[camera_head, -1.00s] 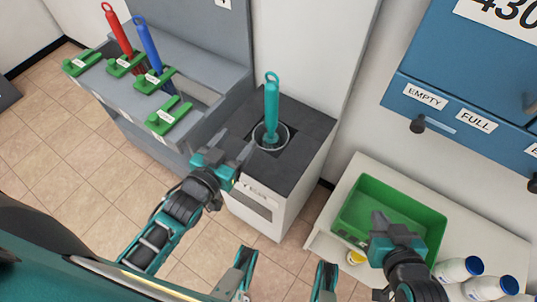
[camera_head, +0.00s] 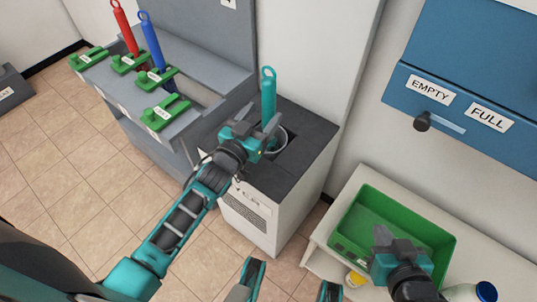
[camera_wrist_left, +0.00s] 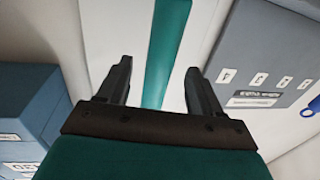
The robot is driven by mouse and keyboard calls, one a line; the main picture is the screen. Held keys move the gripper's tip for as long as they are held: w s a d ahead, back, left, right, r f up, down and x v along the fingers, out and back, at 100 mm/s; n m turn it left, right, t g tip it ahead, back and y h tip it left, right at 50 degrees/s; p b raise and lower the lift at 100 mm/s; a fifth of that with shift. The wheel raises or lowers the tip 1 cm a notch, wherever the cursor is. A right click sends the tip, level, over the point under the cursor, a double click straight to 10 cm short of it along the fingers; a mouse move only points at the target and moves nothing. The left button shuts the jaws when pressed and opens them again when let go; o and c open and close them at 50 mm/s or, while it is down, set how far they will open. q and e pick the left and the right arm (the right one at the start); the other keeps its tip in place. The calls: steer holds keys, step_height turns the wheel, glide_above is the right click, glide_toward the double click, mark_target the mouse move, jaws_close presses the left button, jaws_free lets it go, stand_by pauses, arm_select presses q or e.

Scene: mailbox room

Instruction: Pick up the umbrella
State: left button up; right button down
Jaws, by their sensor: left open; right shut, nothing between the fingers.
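A teal umbrella (camera_head: 268,98) stands upright in a round opening (camera_head: 283,138) on the dark top of a white cabinet. Its loop handle is at the top. My left gripper (camera_head: 252,122) is open right beside the umbrella in the head view and hides its lower part. In the left wrist view the teal umbrella (camera_wrist_left: 168,45) appears between the two open fingers (camera_wrist_left: 159,70), and I cannot tell whether they touch it. My right gripper (camera_head: 382,236) is shut and empty over the green bin.
A grey rack (camera_head: 190,118) at the left holds a red umbrella (camera_head: 124,30), a blue umbrella (camera_head: 151,42) and several green clips. A green bin (camera_head: 345,240) sits on a white shelf at the right. Blue mailboxes (camera_head: 455,70) hang above it.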

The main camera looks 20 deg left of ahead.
mark_target(265, 112)
arm_select(q)
steer(key=shift+w+d+b, duration=0.2)
steer(key=shift+w+b, duration=0.05)
steer(key=shift+w, duration=0.75)
steer(key=shift+w+d+b, duration=0.2)
steer(key=shift+w, duration=0.75)
jaws_close()
